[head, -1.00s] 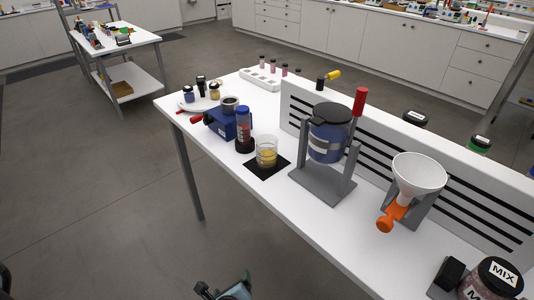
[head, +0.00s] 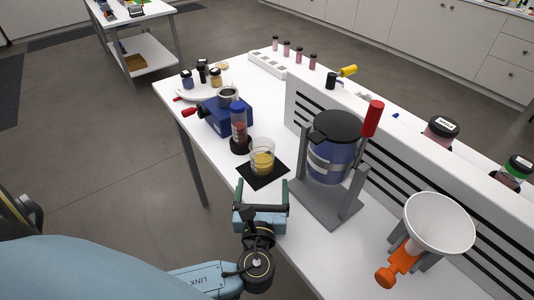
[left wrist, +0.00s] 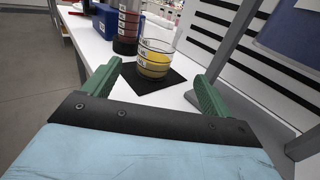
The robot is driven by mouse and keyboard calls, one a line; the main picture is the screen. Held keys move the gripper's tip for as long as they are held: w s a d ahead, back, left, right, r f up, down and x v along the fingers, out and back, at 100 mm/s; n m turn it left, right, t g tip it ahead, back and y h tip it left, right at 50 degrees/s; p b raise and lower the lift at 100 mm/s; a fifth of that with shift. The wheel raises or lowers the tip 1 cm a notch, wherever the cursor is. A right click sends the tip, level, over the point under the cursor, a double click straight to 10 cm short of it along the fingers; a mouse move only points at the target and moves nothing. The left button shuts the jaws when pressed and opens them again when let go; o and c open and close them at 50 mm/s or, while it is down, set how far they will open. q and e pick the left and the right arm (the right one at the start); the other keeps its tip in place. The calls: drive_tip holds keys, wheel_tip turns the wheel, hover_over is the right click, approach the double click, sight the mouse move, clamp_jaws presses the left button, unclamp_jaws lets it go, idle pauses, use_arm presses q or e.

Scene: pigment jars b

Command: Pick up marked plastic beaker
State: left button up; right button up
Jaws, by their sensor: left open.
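The marked plastic beaker (head: 262,158) is clear, with yellow contents at the bottom, and stands upright on a black square mat (head: 258,181) on the white table. My left gripper (head: 261,184) is open and empty at the near side of the mat, short of the beaker. In the left wrist view its green fingers (left wrist: 160,82) are spread wide, with the beaker beyond their tips. My right gripper is not in view.
A grey stand with a blue canister (head: 330,160) is close on the right. A white funnel (head: 438,225) stands farther right.

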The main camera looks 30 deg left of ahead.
sight(262, 167)
use_arm(q)
drive_tip(key=x, duration=0.4)
drive_tip(key=shift+w+a, duration=0.1)
drive_tip(key=shift+a, duration=0.05)
drive_tip(key=shift+w+a, duration=0.25)
drive_tip(key=shift+w, duration=0.2)
drive_tip(key=x, duration=0.5)
drive_tip(key=shift+s+a+f, duration=0.1)
drive_tip(key=shift+s+a, duration=0.05)
drive_tip(key=shift+a, duration=0.05)
drive_tip(key=shift+c, duration=0.6)
drive_tip(key=c, duration=1)
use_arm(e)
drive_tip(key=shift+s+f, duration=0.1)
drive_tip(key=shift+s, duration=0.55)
